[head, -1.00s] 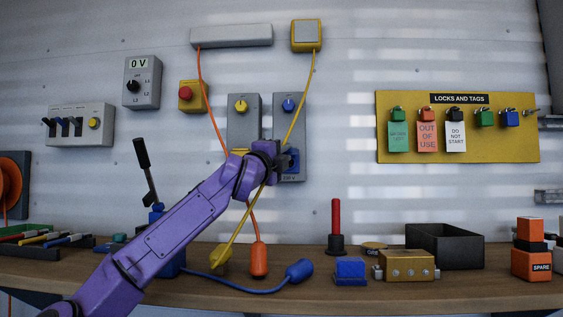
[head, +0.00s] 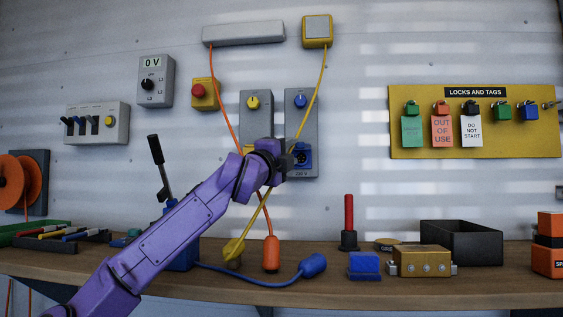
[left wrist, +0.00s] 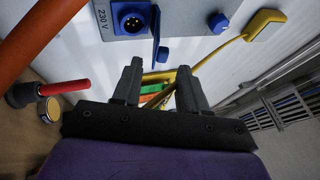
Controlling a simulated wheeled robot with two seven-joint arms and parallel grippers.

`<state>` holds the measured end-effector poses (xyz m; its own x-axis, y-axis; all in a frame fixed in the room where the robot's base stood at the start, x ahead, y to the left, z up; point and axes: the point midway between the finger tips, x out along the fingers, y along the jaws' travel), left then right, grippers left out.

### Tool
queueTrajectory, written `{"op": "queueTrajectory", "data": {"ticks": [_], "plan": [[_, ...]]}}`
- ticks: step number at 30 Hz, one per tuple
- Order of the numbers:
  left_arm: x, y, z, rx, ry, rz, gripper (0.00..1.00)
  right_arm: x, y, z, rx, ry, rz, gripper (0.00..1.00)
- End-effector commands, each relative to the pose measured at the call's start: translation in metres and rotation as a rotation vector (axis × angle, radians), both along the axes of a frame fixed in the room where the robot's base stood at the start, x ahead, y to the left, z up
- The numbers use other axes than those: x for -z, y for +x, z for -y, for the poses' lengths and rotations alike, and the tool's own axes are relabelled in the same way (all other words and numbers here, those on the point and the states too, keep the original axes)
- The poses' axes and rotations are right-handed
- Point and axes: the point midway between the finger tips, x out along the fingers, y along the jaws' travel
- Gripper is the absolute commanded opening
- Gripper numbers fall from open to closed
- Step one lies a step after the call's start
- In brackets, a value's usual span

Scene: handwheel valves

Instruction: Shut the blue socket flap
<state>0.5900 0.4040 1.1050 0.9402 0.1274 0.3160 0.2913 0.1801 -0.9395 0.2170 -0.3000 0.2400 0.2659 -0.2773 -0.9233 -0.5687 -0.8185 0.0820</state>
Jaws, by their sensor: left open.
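The blue socket (head: 304,160) is at the bottom of a grey wall box (head: 312,120) with a blue knob. In the left wrist view the socket (left wrist: 132,17) shows its pins uncovered. Its blue flap (left wrist: 156,36) is open and stands out from the box, seen nearly edge-on on the side toward the blue knob (left wrist: 218,22). My left gripper (left wrist: 160,85) is open, with nothing gripped between its fingers. In the head view my left gripper (head: 284,160) is just left of the socket and hides its left edge. My right gripper is not in view.
The yellow cable (head: 312,95) runs down past the socket box and behind my left arm. An orange cable (head: 224,105) hangs further left. Below on the bench stand a red-handled post (head: 349,220), a blue block (head: 364,265) and a yellow block (head: 420,262).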

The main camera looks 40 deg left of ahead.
Motion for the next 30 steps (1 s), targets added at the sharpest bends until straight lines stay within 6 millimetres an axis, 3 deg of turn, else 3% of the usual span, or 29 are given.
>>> {"op": "queueTrajectory", "data": {"ticks": [3,9,30], "plan": [[0.012,-0.029,0.003,0.001,0.001,0.003,0.43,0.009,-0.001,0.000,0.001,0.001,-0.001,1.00],[0.021,-0.057,0.008,0.000,-0.001,0.000,0.43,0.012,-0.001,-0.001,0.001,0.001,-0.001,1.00],[0.021,-0.061,0.009,0.002,0.001,0.000,0.43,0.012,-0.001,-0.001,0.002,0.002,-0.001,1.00]]}}
